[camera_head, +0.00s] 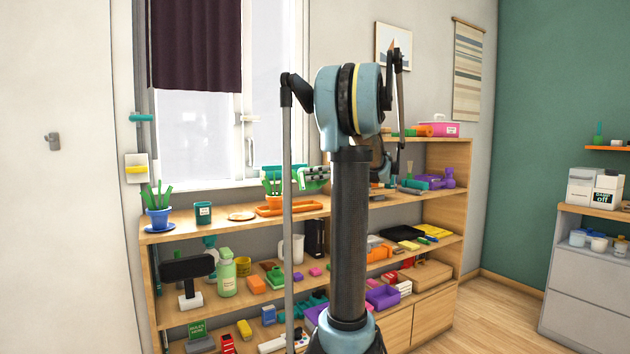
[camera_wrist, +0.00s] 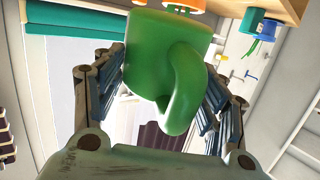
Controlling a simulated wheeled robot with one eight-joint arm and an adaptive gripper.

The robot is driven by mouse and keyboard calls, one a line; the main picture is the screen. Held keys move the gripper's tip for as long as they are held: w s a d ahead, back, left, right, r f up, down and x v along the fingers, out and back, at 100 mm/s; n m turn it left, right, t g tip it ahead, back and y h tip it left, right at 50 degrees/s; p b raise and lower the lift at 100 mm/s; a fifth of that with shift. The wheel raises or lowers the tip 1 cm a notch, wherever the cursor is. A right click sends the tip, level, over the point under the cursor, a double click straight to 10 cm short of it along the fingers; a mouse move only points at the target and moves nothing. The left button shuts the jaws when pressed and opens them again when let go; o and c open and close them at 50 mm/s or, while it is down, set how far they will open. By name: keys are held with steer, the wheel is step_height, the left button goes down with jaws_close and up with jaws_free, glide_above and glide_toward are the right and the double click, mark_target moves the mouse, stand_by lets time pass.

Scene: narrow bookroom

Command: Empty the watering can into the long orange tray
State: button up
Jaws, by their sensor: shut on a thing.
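A green watering can (camera_wrist: 150,50) with a curved handle fills the middle of the wrist view, which looks upside down. My gripper (camera_wrist: 166,75) is shut on it, with a finger on each side. In the head view my gripper (camera_head: 314,178) is above the shelf top, and only a little green shows at its fingers. The long orange tray (camera_head: 278,210) lies on the shelf top below my gripper, partly hidden by my arm. The can's spout and contents cannot be made out.
An orange pot (camera_head: 271,201) with a green plant stands behind the tray. A teal cup (camera_head: 203,213), a round wooden saucer (camera_head: 241,215) and a blue plant pot (camera_head: 158,218) stand to the left. The window is behind. Lower shelves hold many objects.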

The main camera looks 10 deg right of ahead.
steer(key=shift+s+r+g+h, duration=0.1)
steer(key=shift+r+g+h, duration=0.45)
steer(key=shift+g+h, duration=0.2)
steer(key=shift+r, duration=0.1)
steer(key=shift+w+a+r+m+g+h, duration=0.1)
steer(key=shift+w+r+m+g+h, duration=0.1)
steer(key=shift+g+h, duration=0.25)
steer(key=shift+w+a+r+m+g+h, duration=0.15)
steer(key=shift+g+h, duration=0.15)
steer(key=shift+h, duration=0.2)
steer(key=shift+s+d, duration=0.1)
steer(key=shift+w+a+r+g+h, duration=0.15)
steer(key=shift+w+a+g+h, duration=0.25)
steer(key=shift+g+h, duration=0.25)
steer(key=shift+w+g, duration=0.1)
steer(key=shift+g, duration=0.15)
stand_by(0.7)
steer(key=shift+w+a+r+h, duration=0.1)
steer(key=shift+a+h, duration=0.05)
steer(key=shift+h, duration=0.2)
